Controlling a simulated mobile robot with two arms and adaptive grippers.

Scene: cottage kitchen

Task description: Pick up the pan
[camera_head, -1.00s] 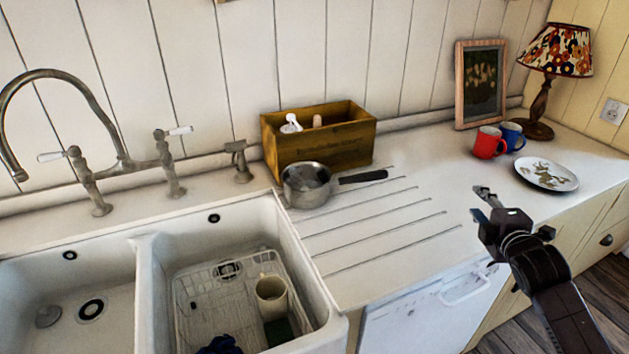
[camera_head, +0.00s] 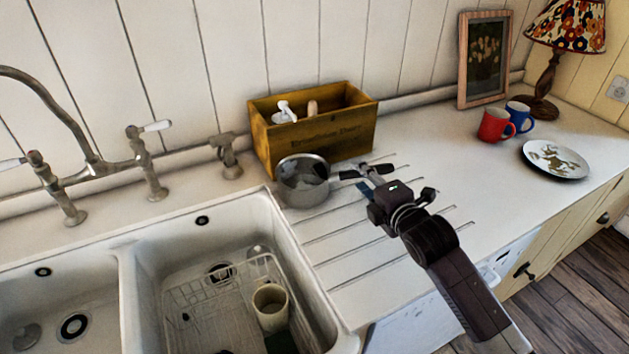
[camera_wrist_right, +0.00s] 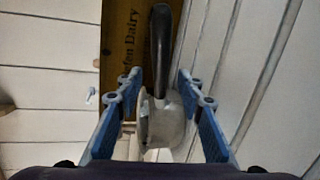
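The grey metal pan (camera_head: 303,182) stands on the white counter beside the sink, its dark handle pointing right. My right gripper (camera_head: 366,172) is at the handle, which it partly covers in the head view. In the right wrist view the blue fingers of my right gripper (camera_wrist_right: 158,84) are spread apart. The dark handle (camera_wrist_right: 160,45) of the pan lines up with the gap between them, and the pan's body (camera_wrist_right: 168,122) shows in that gap. I cannot tell how far above the handle the fingers are. My left gripper is not in view.
A wooden box (camera_head: 315,130) stands close behind the pan. The white double sink (camera_head: 130,290) with a rack and a mug (camera_head: 270,308) is at the left. Red (camera_head: 495,125) and blue mugs, a plate (camera_head: 556,159), a frame and a lamp stand farther right.

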